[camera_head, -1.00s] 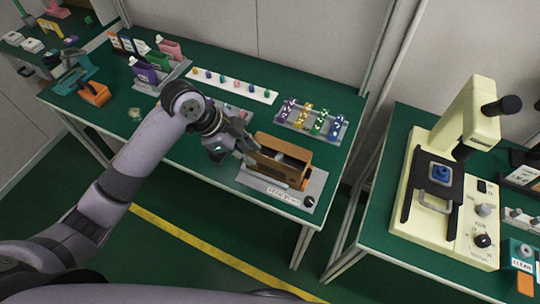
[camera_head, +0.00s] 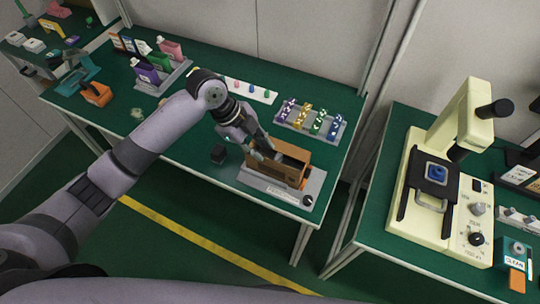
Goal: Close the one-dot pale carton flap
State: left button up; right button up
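The brown carton (camera_head: 291,178) sits in a grey base plate with a label and a black knob (camera_head: 308,200), near the front right of the green table. Its top looks at least partly open, with a dark inside showing. I cannot make out dots on its flaps or tell the flaps apart. My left gripper (camera_head: 269,152) reaches in from the left, with its fingers at the carton's upper left edge. They may touch it; I cannot tell. The gap between the fingers is unclear, and the gripper hides part of the carton's left end. My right gripper is not in view.
A rack of coloured pieces (camera_head: 311,118) and a white strip (camera_head: 262,92) lie behind. Coloured bottles (camera_head: 170,49) stand at the back left. A cream machine (camera_head: 440,190) is on the right table.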

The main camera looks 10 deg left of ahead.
aim_at(271, 161)
pick_arm(q)
jog(key=x, duration=0.6)
jog(key=shift+d+f+p, duration=0.1)
jog(key=shift+f+p, duration=0.1)
jog(key=shift+p, duration=0.15)
grip_shut()
